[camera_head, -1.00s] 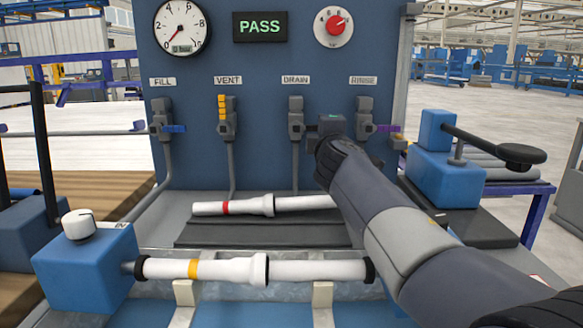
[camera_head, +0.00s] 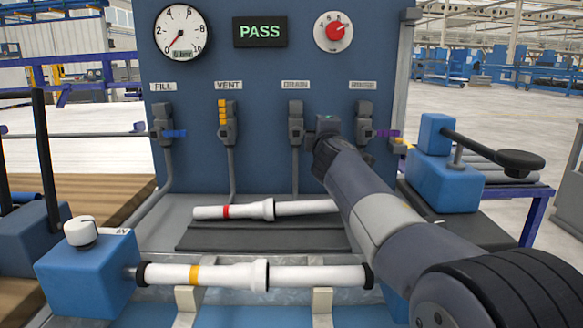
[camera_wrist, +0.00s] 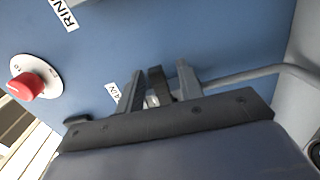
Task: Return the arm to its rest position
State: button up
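My arm (camera_head: 385,215) reaches from the lower right toward the valve panel (camera_head: 262,90), its wrist end in front of the panel between the drain valve (camera_head: 296,122) and the rinse valve (camera_head: 364,122). In the head view my gripper is mostly hidden by the arm. In the wrist view my gripper (camera_wrist: 160,82) has its two fingers apart, and dark valve hardware (camera_wrist: 157,84) shows in the gap, close to the panel. I cannot tell whether the fingers touch it. No object is seen held.
A pipe with a yellow band (camera_head: 225,276) lies across supports in front, at the blue end block (camera_head: 85,275). A pipe with a red band (camera_head: 235,211) lies behind it on the dark tray (camera_head: 260,237). A blue lever device (camera_head: 445,180) stands right. The sign (camera_head: 260,32) reads PASS.

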jog(key=shift+w+r+p, duration=0.3)
jog(key=shift+w+p, duration=0.05)
jog(key=shift+p, duration=0.05)
jog(key=shift+s+r+n+p, duration=0.15)
jog(key=shift+n+p, duration=0.1)
jog(key=shift+n, duration=0.25)
jog(key=shift+w+r+n+p, duration=0.1)
jog(key=shift+n+p, duration=0.1)
jog(key=shift+n, duration=0.3)
jog(key=shift+s+f, duration=0.1)
jog(key=shift+s, duration=0.05)
